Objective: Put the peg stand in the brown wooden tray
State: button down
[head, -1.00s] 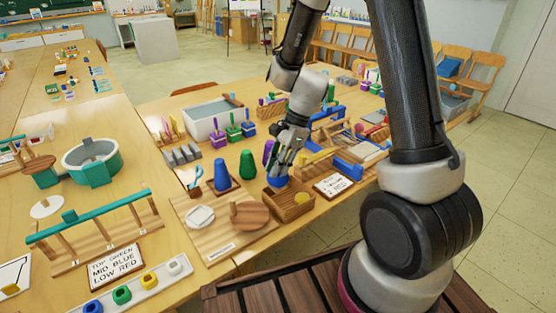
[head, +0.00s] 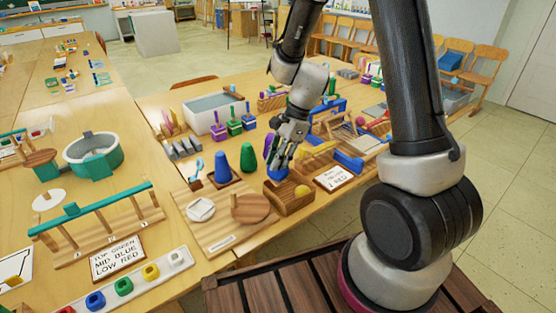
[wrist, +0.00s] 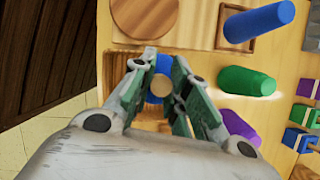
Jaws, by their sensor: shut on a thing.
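The peg stand, a blue base with a round tan peg top (wrist: 160,86), is between my gripper's fingertips (wrist: 159,66) in the wrist view. In the head view its blue part (head: 279,174) shows below my gripper (head: 279,160), which is shut on it. The brown wooden tray (head: 297,206) is at the near table edge. The blue part is over or inside the left end of this tray; I cannot tell whether it touches the floor. A yellow round thing (head: 302,191) is in the tray's right end. In the wrist view, my fingers hide much of the tray (wrist: 122,120).
A blue cone (head: 221,162), a green cone (head: 248,157) and a purple one stand behind the tray. A board with a round brown disc (head: 250,208) is at its left. A lettered sign (head: 334,178) is at its right.

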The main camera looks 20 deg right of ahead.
aim_at(278, 179)
jog(key=shift+f, duration=0.2)
jog(key=shift+f, duration=0.7)
jog(key=shift+f, duration=0.1)
dwell(0.7)
jog(key=shift+f, duration=1.1)
jog(key=shift+f, duration=0.9)
dwell(0.4)
jog(key=c, duration=1.3)
grip_release()
jog(key=v, duration=1.2)
